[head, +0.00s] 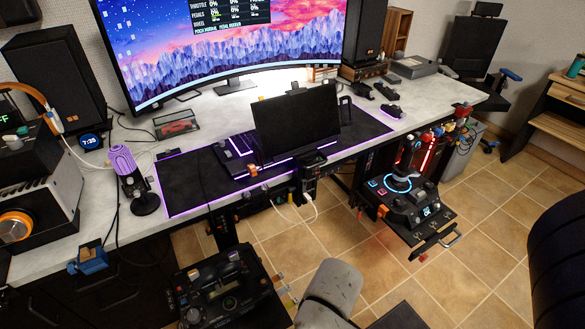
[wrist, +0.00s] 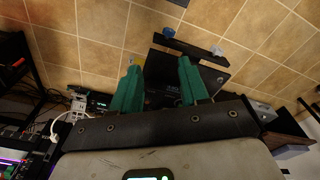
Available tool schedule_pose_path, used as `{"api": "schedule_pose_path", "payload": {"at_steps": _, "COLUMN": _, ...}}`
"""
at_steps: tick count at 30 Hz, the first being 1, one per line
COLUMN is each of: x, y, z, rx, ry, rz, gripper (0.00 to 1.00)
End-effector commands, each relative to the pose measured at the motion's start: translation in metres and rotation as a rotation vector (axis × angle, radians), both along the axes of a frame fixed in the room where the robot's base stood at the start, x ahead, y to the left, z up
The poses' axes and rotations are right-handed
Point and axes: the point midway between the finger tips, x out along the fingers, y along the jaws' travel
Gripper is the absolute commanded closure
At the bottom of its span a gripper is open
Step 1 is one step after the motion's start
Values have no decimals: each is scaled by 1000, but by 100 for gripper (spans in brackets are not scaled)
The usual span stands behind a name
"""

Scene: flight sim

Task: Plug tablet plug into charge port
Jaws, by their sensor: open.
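The tablet (head: 295,125) stands on the desk with its dark screen facing the room. A white cable with a white plug-like end (head: 308,197) hangs below the desk's front edge, by a small black box (head: 308,167). I cannot tell for certain that this is the tablet plug. A white cable (wrist: 57,128) also shows at the left of the wrist view. I cannot make out the charge port. My gripper (wrist: 160,66) has two green fingers, spread apart with nothing between them. It points over the tiled floor, apart from the cable. In the head view the gripper is not clearly visible.
The desk (head: 75,225) carries a purple microphone (head: 125,175), speakers and a wide monitor (head: 235,40). A joystick console (head: 405,200) juts out below the desk at right. Another control panel (head: 225,290) stands at front left. Tiled floor (head: 480,215) is open at right.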

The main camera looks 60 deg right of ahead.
Motion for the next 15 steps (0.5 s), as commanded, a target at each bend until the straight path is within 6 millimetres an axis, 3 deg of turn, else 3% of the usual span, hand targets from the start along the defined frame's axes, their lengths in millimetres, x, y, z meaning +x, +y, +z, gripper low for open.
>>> {"api": "schedule_pose_path", "payload": {"at_steps": 8, "x": 5, "y": -2, "z": -6, "rx": 9, "ry": -20, "rz": -19, "gripper": 55}}
{"api": "schedule_pose_path", "payload": {"at_steps": 11, "x": 24, "y": -9, "z": -25, "rx": 50, "ry": -97, "rz": -90, "gripper": 55}}
{"api": "schedule_pose_path", "payload": {"at_steps": 15, "x": 76, "y": -37, "z": -64, "rx": 182, "ry": -332, "rz": -318, "gripper": 55}}
